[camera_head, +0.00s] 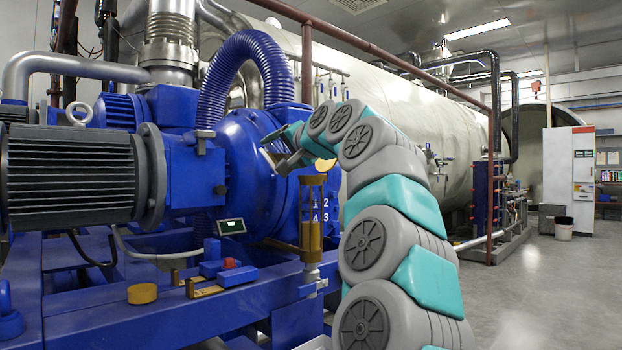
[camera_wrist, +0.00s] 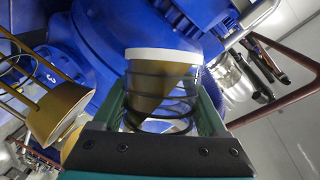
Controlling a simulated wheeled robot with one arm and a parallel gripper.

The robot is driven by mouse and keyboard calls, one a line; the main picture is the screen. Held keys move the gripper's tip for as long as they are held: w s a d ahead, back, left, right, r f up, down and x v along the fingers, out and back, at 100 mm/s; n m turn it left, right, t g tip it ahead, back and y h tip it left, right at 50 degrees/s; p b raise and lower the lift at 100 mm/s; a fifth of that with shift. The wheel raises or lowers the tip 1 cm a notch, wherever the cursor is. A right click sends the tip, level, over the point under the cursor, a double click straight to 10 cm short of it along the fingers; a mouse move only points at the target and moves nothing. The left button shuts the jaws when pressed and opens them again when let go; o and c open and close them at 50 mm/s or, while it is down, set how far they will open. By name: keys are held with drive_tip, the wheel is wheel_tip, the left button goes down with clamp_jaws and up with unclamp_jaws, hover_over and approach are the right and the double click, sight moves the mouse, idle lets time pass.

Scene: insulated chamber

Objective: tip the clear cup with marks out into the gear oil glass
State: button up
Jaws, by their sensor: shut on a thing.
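The clear cup with marks (camera_wrist: 163,54) is between my gripper's fingers (camera_wrist: 160,102) in the wrist view. It has a pale rim, dark rings around its wall and brown liquid inside. The liquid lies slanted across the cup, so the cup is tilted. My gripper is shut on it. In the head view my gripper (camera_head: 283,158) is up beside the top of the gear oil glass (camera_head: 312,205), an upright tube with brass ends and amber in its lower part. The cup is hard to make out there. In the wrist view the glass's brass end (camera_wrist: 55,110) is left of the cup, apart from it.
Blue pump machinery (camera_head: 240,160) stands right behind the glass, with a ribbed blue hose (camera_head: 245,60) above. A grey motor (camera_head: 70,175) is at left. Open floor (camera_head: 550,290) lies right.

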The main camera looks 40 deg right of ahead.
drive_tip(key=shift+s+d+r+m+t+b, duration=0.1)
drive_tip(key=shift+r+m+t+b, duration=0.1)
drive_tip(key=shift+r+m+t, duration=0.4)
drive_tip(key=shift+r+m+t+b, duration=0.1)
drive_tip(key=shift+r+m+b, duration=0.1)
drive_tip(key=shift+m, duration=0.7)
idle(2.9)
drive_tip(key=shift+s+d+r+m+t+p, duration=0.2)
drive_tip(key=shift+d+m, duration=0.1)
drive_tip(key=shift+m, duration=0.1)
drive_tip(key=shift+s+d+r+m+t+p, duration=0.1)
drive_tip(key=shift+d+r+m, duration=0.15)
drive_tip(key=shift+m, duration=0.15)
idle(1.5)
drive_tip(key=shift+d+r+m, duration=0.1)
drive_tip(key=shift+r+m, duration=0.05)
drive_tip(key=shift+m, duration=0.35)
idle(0.8)
